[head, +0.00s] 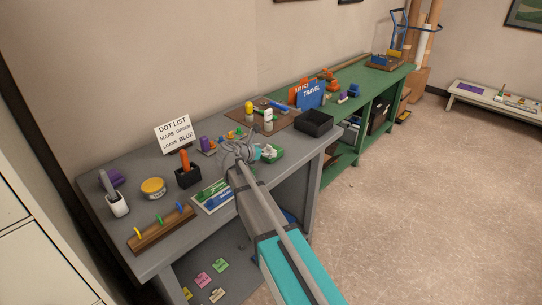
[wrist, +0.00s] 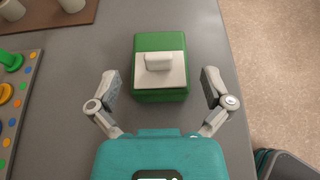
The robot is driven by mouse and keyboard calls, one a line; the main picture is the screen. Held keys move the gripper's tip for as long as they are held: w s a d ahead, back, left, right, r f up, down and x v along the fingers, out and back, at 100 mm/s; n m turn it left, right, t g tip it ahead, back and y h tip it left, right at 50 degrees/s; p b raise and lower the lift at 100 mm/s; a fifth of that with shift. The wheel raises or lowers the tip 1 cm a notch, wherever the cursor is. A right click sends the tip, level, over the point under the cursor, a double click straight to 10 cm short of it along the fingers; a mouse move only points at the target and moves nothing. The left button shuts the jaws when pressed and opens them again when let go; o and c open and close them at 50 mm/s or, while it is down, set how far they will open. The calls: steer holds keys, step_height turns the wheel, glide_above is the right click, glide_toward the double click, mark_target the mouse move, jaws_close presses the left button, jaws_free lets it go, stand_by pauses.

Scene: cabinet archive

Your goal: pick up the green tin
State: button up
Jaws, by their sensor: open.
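The green tin (wrist: 146,92) stands on the grey table in the middle of the wrist view, a green box with a pale plate and a raised white block on its top. In the head view the tin (head: 272,153) is near the table's right front edge, beside my gripper. My gripper (wrist: 167,88) is open, with one finger to the left of the tin and one to the right. A gap shows between each finger and the tin. In the head view the gripper (head: 243,152) is partly hidden by my own arm.
A board with coloured dots (wrist: 18,105) lies left of the tin. A brown mat (wrist: 60,10) with white objects is at the upper left. A black tray (head: 314,122) stands farther right on the table. The table's edge runs close on the tin's right.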

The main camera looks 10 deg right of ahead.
mark_target(269, 150)
steer(key=shift+b+x, duration=0.45)
steer(key=shift+x, duration=1.2)
steer(key=shift+c, duration=0.3)
steer(key=c, duration=1)
steer(key=shift+r, duration=0.1)
step_height(269, 150, up, 3)
steer(key=p, duration=0.2)
steer(key=shift+f+p, duration=0.25)
steer(key=shift+p, duration=0.1)
steer(key=s+r+p, duration=0.3)
steer(key=s, duration=0.1)
steer(key=s+d+r+p, duration=0.1)
steer(key=s+r+p, duration=0.3)
steer(key=s, duration=0.1)
steer(key=s+d+r+p, duration=0.1)
steer(key=s+r+p, duration=0.2)
steer(key=s, duration=0.2)
steer(key=shift+d+r, duration=0.15)
